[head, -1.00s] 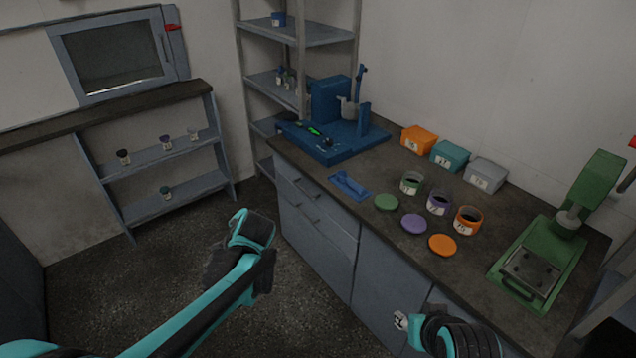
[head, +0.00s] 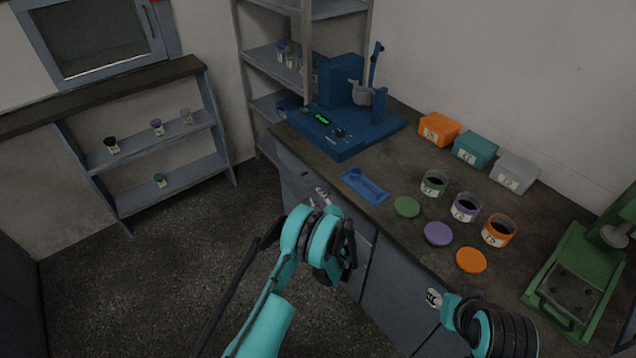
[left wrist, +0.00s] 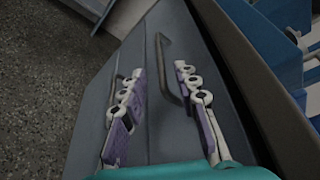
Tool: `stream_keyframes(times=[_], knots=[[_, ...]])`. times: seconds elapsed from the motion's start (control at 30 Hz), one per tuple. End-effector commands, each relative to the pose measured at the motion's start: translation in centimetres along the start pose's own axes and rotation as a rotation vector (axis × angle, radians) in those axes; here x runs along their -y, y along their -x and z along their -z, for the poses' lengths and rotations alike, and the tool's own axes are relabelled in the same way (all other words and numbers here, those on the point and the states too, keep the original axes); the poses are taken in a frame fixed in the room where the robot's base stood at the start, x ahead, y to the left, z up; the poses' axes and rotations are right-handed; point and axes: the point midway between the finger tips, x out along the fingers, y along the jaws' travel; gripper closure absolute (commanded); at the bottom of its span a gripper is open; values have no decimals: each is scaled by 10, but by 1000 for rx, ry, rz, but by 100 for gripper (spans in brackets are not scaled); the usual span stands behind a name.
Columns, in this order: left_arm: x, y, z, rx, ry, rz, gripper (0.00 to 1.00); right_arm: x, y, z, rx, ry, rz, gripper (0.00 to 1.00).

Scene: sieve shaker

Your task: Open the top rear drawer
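The top rear drawer (left wrist: 188,42) is a grey-blue front just under the dark countertop, and it looks shut. In the left wrist view its bar handle (left wrist: 163,65) lies between the spread fingers of my left gripper (left wrist: 160,105). The fingers look apart from the handle. A second handle (left wrist: 113,92), on the front below, is partly behind the left finger. In the head view my left gripper (head: 322,196) is at the cabinet front and its wrist hides much of the drawers. My right gripper (head: 433,298) is low by the cabinet; its finger gap is unclear.
On the countertop (head: 400,165) stand a blue machine (head: 345,125), a blue tray-like piece (head: 364,186), open jars, loose lids, several coloured boxes and a green press (head: 575,280). Shelves (head: 150,150) stand at the left. The floor (head: 150,270) before the cabinet is clear.

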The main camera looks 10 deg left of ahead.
Motion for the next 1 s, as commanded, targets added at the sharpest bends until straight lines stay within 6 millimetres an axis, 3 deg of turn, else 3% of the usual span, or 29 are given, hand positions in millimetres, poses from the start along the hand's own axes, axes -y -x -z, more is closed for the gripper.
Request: stream_keyframes(times=[0.5, 0.87, 1.0], knots=[[-2, -70, 1, 2, -2, 1, 69, 0, -20, -14, 0, 0, 0, 60], [-1, -77, 0, 1, -1, 1, 69, 0, -20, -15, 0, 0, 0, 60], [-1, -77, 0, 1, -1, 1, 100, 0, -20, -15, 0, 0, 0, 60]])
